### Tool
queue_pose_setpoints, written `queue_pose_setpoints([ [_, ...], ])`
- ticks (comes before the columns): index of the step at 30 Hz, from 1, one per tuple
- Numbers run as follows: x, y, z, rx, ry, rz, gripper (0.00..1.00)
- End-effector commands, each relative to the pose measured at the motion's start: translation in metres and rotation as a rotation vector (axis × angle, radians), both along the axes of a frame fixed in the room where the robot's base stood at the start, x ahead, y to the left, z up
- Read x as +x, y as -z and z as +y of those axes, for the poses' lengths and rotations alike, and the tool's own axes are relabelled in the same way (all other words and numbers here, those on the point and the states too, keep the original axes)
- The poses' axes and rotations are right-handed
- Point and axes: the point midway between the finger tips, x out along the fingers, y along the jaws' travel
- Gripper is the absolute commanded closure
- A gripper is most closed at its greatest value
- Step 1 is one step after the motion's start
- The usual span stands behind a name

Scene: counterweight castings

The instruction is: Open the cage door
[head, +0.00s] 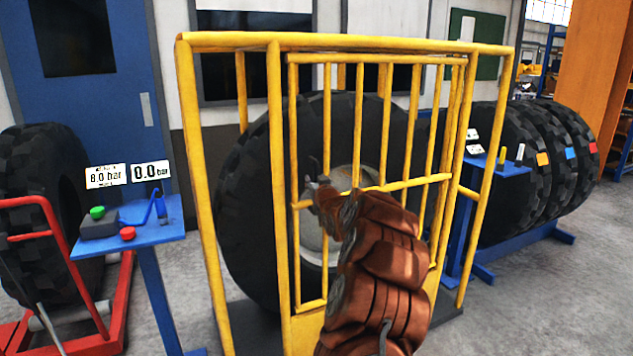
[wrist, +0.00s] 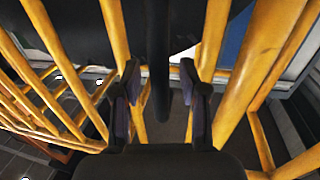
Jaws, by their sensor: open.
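The cage door (head: 386,118) is a panel of yellow vertical bars with a crossbar, set in the front of the yellow cage (head: 190,150). It stands in or close to its frame; I cannot tell whether it is slightly ajar. My gripper (head: 318,170) is at the door's left side, near crossbar height, with my arm covering the lower middle of the door. In the wrist view my gripper (wrist: 158,92) is open, and a dark upright bar (wrist: 160,45) shows between its fingers. Contact with that bar cannot be made out.
A large tyre (head: 250,190) stands inside the cage. A blue stand (head: 150,240) with green and red buttons is to the left, beside a red trolley (head: 118,310). Several tyres (head: 510,170) stand on a blue rack at right. Grey floor (head: 540,300) is clear at front right.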

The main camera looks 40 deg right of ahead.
Motion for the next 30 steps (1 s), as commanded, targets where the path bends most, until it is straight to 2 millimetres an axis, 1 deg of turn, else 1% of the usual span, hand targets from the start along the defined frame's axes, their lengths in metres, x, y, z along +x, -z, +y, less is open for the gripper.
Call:
queue_pose_setpoints([
  [3, -0.0001, -0.0001, 0.0001, 0.0, 0.0, 0.0, 0.58],
  [15, -0.0004, -0.0001, -0.0002, 0.0, 0.001, 0.0, 0.99],
  [30, -0.0007, -0.0001, -0.0005, 0.0, 0.001, 0.0, 1.0],
])
